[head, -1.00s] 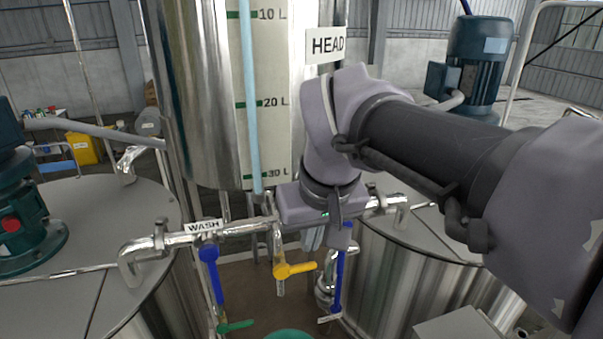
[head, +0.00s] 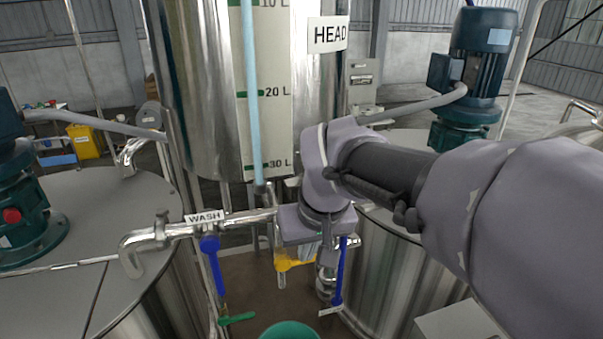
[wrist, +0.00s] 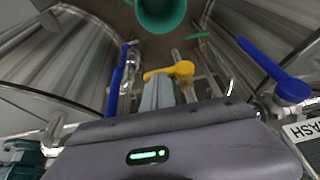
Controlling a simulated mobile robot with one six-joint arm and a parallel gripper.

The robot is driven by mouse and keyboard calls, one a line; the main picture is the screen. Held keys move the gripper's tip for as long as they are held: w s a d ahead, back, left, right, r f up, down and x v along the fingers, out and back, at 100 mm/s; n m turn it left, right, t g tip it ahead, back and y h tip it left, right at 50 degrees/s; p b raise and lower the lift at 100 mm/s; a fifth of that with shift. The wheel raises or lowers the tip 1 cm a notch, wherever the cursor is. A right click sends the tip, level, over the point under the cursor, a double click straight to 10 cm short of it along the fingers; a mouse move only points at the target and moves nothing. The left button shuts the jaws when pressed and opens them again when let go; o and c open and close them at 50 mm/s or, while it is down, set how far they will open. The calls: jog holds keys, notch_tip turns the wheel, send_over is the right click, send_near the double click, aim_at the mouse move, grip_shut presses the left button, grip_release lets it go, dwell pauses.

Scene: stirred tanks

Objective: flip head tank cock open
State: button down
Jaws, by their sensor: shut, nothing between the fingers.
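The head tank (head: 205,95) is a tall steel cylinder with a litre scale and a HEAD sign (head: 328,35). Below it, a cock with a yellow lever (head: 285,264) sits on a short down-pipe. The lever lies roughly level, pointing right in the head view, its right part partly hidden by my gripper. My gripper (head: 311,250) points down just in front of the pipe, shut and empty. In the wrist view the shut fingers (wrist: 157,92) are close to the yellow lever (wrist: 172,70), which crosses by their tips. I cannot tell whether they touch.
A blue lever (head: 213,268) hangs left by the WASH sign (head: 204,216), another blue lever (head: 340,272) right of my gripper. A green lever (head: 237,318) and green vessel (head: 290,330) are below. Steel tanks with motors stand on both sides.

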jog(key=shift+w+d+f+y+b, duration=0.1)
jog(key=shift+d+f+y+b, duration=0.25)
jog(key=shift+y, duration=0.35)
notch_tip(320, 180, down, 7)
jog(key=g+y+b, duration=0.1)
jog(key=y+b, duration=0.1)
jog(key=b, duration=0.8)
jog(key=shift+a+m+y, duration=0.3)
jog(key=shift+m, duration=0.1)
jog(key=shift+a+f+b, duration=0.15)
jog(key=shift+a+b, duration=0.05)
jog(key=shift+b, duration=0.2)
dwell(0.4)
dwell(0.5)
